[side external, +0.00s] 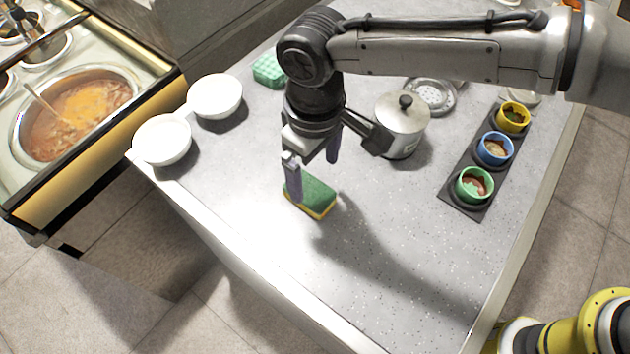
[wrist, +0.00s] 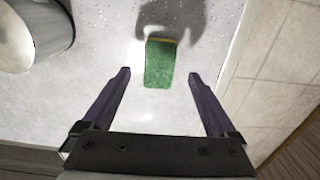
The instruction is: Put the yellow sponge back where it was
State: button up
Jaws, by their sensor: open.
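The yellow sponge (side external: 313,196) has a green top face and a yellow lower layer. It lies flat on the grey counter near its front left edge in the side external view. In the wrist view the sponge (wrist: 159,64) shows mostly its green face, beyond and between the fingertips. My gripper (side external: 312,172) is open and empty above the sponge, its fingers pointing down. In the wrist view my gripper (wrist: 160,74) has its two dark fingers spread wide, with neither touching the sponge.
A lidded metal pot (side external: 401,126) stands behind right of my gripper. A dark tray (side external: 453,194) holds green, blue and yellow cups at the right. Two white bowls (side external: 162,140) stand at the left edge, and a green sponge-like block (side external: 268,70) lies at the back. The front counter is clear.

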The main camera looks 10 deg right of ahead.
aim_at(316, 193)
notch_tip(316, 193, up, 5)
jog(key=shift+f, duration=0.1)
jog(key=w+d+r+m+t, duration=0.1)
jog(key=d+r, duration=0.3)
jog(key=d, duration=0.5)
jog(key=d+r+m+y, duration=0.1)
jog(key=d+r+m, duration=0.1)
jog(key=d+r, duration=0.5)
jog(key=w+d+r+m+t, duration=0.1)
jog(key=d+r, duration=0.1)
jog(key=d, duration=0.9)
jog(key=s+d+f+m+t, duration=0.1)
jog(key=s+d+f+m, duration=0.1)
jog(key=s+d, duration=0.6)
jog(key=s+d+f+m+t+h, duration=0.1)
jog(key=s+d+f+m+t, duration=0.1)
jog(key=s+d, duration=0.7)
jog(key=shift+d+f+m+t, duration=0.3)
jog(key=shift+d+f+m, duration=0.3)
jog(key=shift+d, duration=0.5)
